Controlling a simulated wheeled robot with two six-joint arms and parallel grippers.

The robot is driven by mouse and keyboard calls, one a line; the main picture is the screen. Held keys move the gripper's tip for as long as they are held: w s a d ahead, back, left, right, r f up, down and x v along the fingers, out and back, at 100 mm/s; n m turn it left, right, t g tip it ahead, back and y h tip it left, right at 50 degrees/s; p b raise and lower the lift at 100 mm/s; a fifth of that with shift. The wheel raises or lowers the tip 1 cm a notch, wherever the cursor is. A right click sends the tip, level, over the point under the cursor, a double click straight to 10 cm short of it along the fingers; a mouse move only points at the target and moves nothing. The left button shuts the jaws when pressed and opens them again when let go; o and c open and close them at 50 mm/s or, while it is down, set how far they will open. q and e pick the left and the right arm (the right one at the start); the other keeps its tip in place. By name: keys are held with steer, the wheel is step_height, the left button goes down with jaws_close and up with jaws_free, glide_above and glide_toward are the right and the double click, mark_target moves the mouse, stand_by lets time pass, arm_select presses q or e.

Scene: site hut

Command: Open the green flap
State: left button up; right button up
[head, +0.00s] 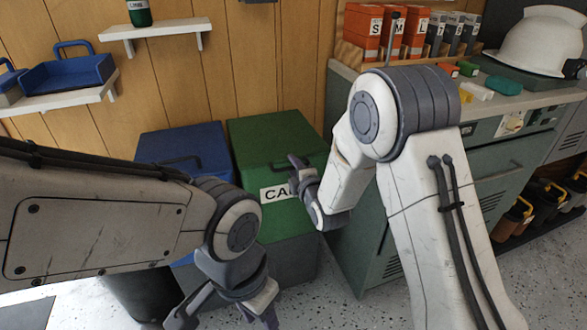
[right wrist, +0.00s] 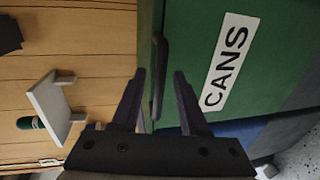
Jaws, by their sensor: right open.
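The green bin (head: 270,135) stands against the wood wall with its green flap on top, which looks shut. Its white CANS label is partly covered by my right gripper (head: 303,172) in the head view. In the right wrist view the green bin (right wrist: 205,30) fills the right side, its CANS label (right wrist: 230,65) turned sideways. A dark handle (right wrist: 159,60) lies ahead of and between the open, empty fingertips of my right gripper (right wrist: 158,74); contact cannot be told. My left gripper (head: 225,312) is low at the bottom edge, open, its fingertips partly cut off.
A blue bin (head: 185,143) with a dark handle stands left of the green one. A green-grey cabinet (head: 475,165) stands close on the right, with a white helmet (head: 540,42) and orange boxes (head: 362,30) on top. A wall shelf (head: 155,29) hangs above.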

jaws_close()
stand_by(1.5)
